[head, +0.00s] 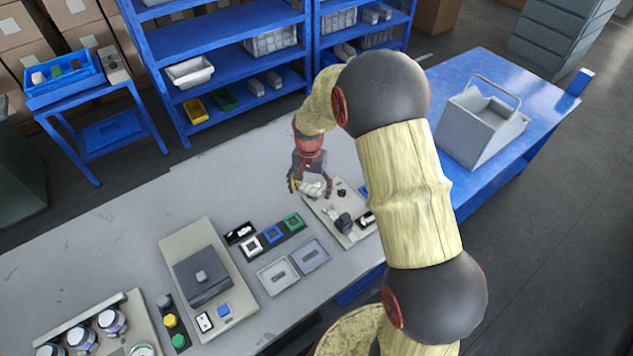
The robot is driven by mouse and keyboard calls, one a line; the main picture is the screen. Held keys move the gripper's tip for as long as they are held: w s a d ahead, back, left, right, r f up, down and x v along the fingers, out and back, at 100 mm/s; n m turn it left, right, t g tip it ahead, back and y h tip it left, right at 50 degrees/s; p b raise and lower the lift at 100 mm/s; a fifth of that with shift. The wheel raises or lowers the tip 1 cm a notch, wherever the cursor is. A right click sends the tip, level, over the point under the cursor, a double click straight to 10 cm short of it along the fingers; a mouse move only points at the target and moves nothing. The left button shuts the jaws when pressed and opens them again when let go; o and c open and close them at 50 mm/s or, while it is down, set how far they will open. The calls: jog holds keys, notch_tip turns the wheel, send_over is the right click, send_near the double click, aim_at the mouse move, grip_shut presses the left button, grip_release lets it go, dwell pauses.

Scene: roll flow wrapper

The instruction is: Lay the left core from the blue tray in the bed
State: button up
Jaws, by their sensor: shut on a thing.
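My gripper (310,187) is shut on a small whitish piece (313,190), which looks like a core. It is over the bench, at the upper left edge of a beige base plate (322,212) that carries small dark and grey machine parts. Whether the piece touches the plate cannot be told. The bed cannot be clearly made out among these parts.
Left of the plate are coloured square frames (272,234), two grey shallow trays (277,275) and a device with a dark block (203,277). Jars (82,338) stand at the lower left. A grey caddy (481,125) stands on the blue table. The bench's upper left is clear.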

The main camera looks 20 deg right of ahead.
jog(key=d+m, duration=0.1)
jog(key=d+m+p, duration=0.1)
jog(key=m, duration=0.1)
jog(key=d+f+m, duration=0.1)
jog(key=m, duration=0.1)
jog(key=shift+w+d+f+p, duration=0.1)
jog(key=shift+w+d+p, duration=0.05)
jog(key=shift+d+p, duration=0.15)
jog(key=shift+d+f+m+b, duration=0.2)
jog(key=shift+f+m+b, duration=0.3)
jog(key=shift+f, duration=0.5)
jog(key=shift+d+f+m+b, duration=0.3)
jog(key=shift+f+b, duration=0.25)
jog(key=shift+f, duration=0.5)
jog(key=shift+d+f+m+b, duration=0.15)
jog(key=shift+f+m+b, duration=0.35)
jog(key=shift+f, duration=0.5)
jog(key=shift+s+a+f+b, duration=0.1)
jog(key=shift+s+f+b, duration=0.25)
jog(key=shift+f, duration=0.45)
jog(key=shift+c, duration=1.2)
jog(key=o, duration=1.1)
jog(key=shift+f, duration=0.15)
jog(key=o, duration=0.3)
jog(key=shift+w+r, duration=0.15)
jog(key=shift+r, duration=0.05)
